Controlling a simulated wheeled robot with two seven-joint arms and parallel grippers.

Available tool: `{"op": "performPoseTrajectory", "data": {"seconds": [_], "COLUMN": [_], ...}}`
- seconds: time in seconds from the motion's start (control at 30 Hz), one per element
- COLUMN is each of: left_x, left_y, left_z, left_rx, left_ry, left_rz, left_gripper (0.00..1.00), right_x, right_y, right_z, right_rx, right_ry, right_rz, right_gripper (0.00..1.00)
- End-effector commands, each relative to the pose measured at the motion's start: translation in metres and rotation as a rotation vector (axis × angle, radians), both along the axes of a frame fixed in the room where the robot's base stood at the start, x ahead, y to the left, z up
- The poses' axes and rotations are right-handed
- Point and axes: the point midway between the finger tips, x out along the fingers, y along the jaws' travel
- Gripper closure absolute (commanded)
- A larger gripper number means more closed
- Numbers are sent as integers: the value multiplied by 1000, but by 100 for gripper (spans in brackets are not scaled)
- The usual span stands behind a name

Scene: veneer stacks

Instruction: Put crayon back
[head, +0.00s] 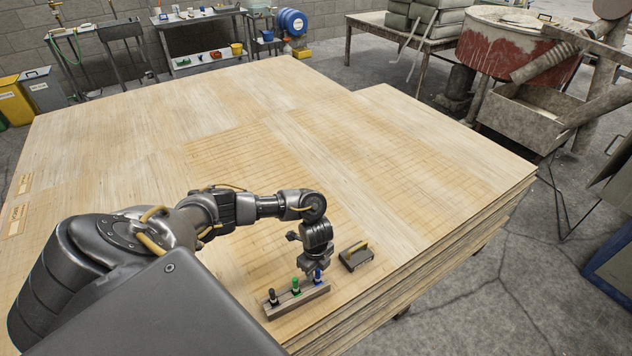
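A narrow grey-brown holder (283,303) lies on the veneer near the front edge. A black crayon (274,298), a green crayon (295,286) and a blue crayon (318,276) stand upright in a row along it. My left gripper (316,270) points down at the right end of the holder, right at the blue crayon. The fingers and the crayon's top overlap in the picture, so I cannot tell whether the fingers are closed on it. My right gripper is out of view.
A dark block with a yellow bar on top (356,256) lies just right of my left gripper. The veneer stack (430,170) is wide and mostly clear. Its front-right edge drops to the concrete floor (510,270) close to the holder.

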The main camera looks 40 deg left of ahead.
Motion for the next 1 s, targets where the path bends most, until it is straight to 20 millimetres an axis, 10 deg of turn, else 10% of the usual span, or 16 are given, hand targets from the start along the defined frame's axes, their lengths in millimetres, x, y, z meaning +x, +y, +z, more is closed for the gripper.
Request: {"op": "performPoseTrajectory", "data": {"seconds": [0.4,1.0], "left_x": [2,0], "left_y": [0,-1], "left_z": [82,89], "left_rx": [1,0], "left_ry": [-4,0], "left_rz": [-2,0], "left_gripper": [63,63], "right_x": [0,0], "right_y": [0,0], "right_z": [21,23], "right_rx": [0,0], "right_ry": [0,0], "right_rz": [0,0], "right_gripper": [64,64]}}
